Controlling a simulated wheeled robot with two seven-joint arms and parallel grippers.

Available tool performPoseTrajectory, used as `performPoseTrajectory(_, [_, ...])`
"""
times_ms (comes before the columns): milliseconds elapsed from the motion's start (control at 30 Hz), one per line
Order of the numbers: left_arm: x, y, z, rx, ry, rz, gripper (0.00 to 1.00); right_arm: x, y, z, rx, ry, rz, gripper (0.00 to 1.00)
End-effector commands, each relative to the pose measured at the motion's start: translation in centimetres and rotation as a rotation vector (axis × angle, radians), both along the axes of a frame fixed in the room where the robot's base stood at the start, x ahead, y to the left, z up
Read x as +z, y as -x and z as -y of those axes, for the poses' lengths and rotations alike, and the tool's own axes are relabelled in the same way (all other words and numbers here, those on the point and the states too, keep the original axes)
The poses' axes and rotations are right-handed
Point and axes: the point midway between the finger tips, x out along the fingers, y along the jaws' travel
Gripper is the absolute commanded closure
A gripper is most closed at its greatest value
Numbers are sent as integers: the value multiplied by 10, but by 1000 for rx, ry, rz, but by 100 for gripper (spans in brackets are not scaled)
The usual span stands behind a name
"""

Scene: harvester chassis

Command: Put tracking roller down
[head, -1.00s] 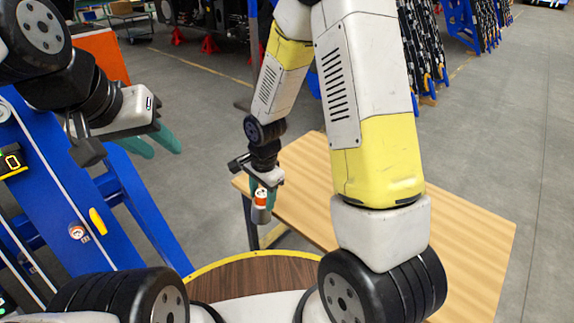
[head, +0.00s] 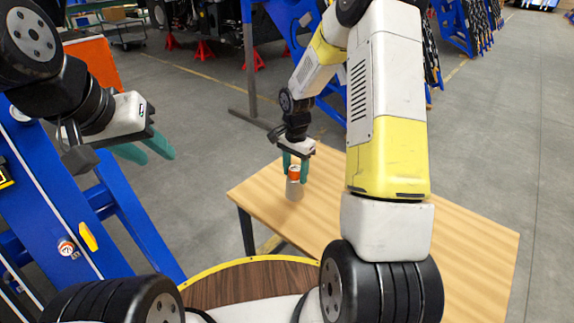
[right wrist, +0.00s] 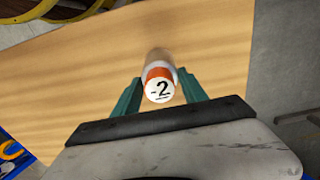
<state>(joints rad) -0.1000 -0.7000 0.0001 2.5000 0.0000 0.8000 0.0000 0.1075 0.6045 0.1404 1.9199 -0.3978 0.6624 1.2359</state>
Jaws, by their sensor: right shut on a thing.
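The tracking roller is a small upright cylinder with a grey lower body, an orange band and a white top (head: 294,187).
The table top around the roller is bare. A round brown surface with a yellow rim (head: 245,285) lies in front of it. A blue frame (head: 70,225) stands at the left. Blue racks (head: 465,35) and an orange box (head: 92,65) are farther back.

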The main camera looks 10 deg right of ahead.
Motion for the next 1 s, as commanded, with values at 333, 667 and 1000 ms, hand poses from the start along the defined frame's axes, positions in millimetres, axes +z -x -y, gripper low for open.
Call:
performPoseTrajectory(333, [0,0,0,0,0,0,64,-30,-3,3,1,-1,-2,100])
performPoseTrajectory(667, [0,0,0,0,0,0,64,-36,-4,3,2,0,1,100])
performPoseTrajectory(1000, [0,0,0,0,0,0,64,-37,-4,3,1,0,0,28])
